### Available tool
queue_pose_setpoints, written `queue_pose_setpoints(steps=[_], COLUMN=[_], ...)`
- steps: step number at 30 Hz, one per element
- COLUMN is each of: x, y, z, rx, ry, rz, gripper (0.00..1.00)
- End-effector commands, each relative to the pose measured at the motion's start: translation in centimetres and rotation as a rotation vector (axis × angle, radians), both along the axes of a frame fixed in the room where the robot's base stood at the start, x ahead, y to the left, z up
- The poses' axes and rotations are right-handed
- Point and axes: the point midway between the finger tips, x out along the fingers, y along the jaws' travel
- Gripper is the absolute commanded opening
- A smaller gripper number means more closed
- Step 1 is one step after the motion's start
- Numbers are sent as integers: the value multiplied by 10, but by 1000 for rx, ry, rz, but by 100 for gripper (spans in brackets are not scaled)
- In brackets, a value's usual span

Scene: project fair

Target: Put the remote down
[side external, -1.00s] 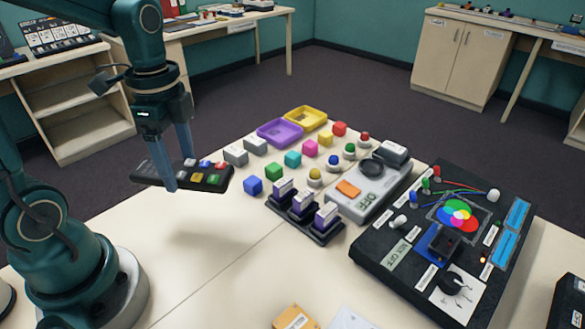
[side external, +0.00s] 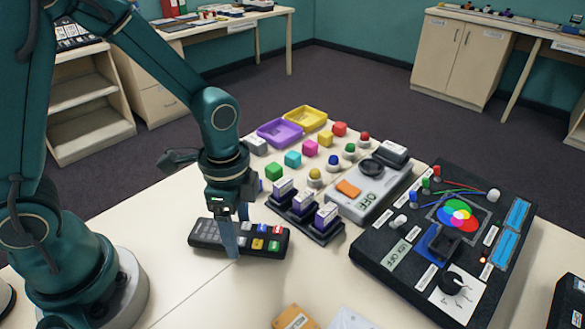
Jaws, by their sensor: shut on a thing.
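The remote (side external: 266,240) is a black bar with coloured buttons at its right end and grey ones at its left. It lies level, low at the table's front left part, on or just above the surface; I cannot tell whether it touches. My gripper (side external: 237,240) points down over the remote and is shut on its middle. One finger shows in front of the remote; the other is mostly hidden behind it.
The white table (side external: 190,285) is clear in front of the remote. A black rack with several upright labelled pieces (side external: 303,213) stands close to its right.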

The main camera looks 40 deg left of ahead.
Motion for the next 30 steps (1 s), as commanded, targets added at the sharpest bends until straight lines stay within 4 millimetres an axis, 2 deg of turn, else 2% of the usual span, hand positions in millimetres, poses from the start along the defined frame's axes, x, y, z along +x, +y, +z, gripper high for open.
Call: queue_pose_setpoints(steps=[3,14,15,17,25,30], x=[0,0,0,0,0,2], y=[0,0,0,0,0,0], z=[-7,-10,-11,-10,-9,5], rx=[0,0,-1,0,0,-1], ry=[1,0,1,0,-1,-7], rz=[0,0,0,0,-1,0], gripper=[8,8,79,100,100,100])
